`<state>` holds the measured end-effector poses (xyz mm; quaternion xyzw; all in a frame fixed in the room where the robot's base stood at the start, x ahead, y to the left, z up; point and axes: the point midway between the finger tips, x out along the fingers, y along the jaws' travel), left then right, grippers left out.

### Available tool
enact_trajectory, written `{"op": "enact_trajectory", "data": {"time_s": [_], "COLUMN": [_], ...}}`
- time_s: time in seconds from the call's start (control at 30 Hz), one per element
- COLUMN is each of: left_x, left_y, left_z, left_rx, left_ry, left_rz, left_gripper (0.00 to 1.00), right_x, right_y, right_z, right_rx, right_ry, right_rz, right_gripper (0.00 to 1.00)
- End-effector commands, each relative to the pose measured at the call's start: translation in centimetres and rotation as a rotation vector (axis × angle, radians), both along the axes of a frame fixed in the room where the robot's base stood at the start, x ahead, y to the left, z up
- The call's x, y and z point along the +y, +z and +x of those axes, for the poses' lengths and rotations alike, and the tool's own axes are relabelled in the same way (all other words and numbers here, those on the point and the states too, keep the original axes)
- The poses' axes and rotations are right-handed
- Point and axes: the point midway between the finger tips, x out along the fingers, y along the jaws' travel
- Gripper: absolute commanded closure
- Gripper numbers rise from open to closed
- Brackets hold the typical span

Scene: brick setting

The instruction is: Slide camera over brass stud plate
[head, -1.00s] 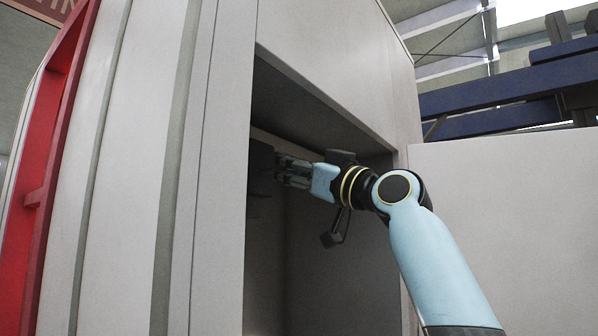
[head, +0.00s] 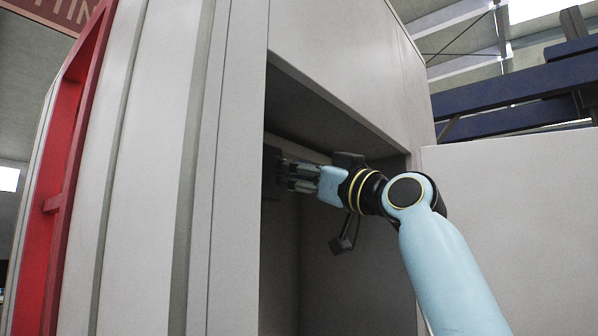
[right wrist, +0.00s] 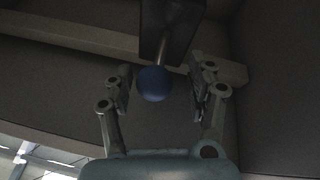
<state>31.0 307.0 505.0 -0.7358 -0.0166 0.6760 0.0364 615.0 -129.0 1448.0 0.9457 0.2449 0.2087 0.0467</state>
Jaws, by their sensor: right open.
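I see no camera or brass stud plate that I can make out. In the right wrist view a blue ball knob (right wrist: 154,84) sits on a short metal rod from a dark box (right wrist: 172,28). My right gripper (right wrist: 160,88) is open, with one finger on each side of the knob; I cannot tell whether either finger touches it. In the head view the right gripper (head: 284,176) reaches into the recess of a grey cabinet, close to the dark box (head: 270,160). The knob is hidden there. My left gripper is out of view.
The cabinet recess (head: 340,135) has a wall on the left and an overhanging top edge around my right arm. A pale ledge (right wrist: 70,38) runs behind the dark box. A red frame (head: 62,205) stands at the left, and a grey panel (head: 520,220) at the right.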

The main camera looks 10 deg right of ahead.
Motion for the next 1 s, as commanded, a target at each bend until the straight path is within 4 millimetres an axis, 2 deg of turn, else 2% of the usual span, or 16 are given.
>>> {"op": "enact_trajectory", "data": {"time_s": [0.17, 0.27, 0.53, 0.7, 1.0], "left_x": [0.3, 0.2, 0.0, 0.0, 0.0], "left_y": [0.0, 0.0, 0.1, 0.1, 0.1], "left_z": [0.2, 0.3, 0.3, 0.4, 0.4], "left_rx": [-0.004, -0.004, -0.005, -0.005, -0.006], "left_ry": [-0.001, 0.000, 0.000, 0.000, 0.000], "left_rz": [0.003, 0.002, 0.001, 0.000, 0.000], "left_gripper": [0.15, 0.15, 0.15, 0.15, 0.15], "right_x": [-0.3, -0.9, -3.7, -5.1, -5.8], "right_y": [-0.1, -0.6, -3.0, -4.1, -4.5], "right_z": [-0.3, -1.2, -6.1, -8.3, -9.5], "right_rx": [-0.002, -0.001, 0.000, 0.002, 0.000], "right_ry": [-0.002, -0.003, -0.002, -0.002, 0.000], "right_rz": [0.000, -0.002, -0.008, -0.005, 0.000], "right_gripper": [0.44, 0.44, 0.44, 0.44, 0.44]}}
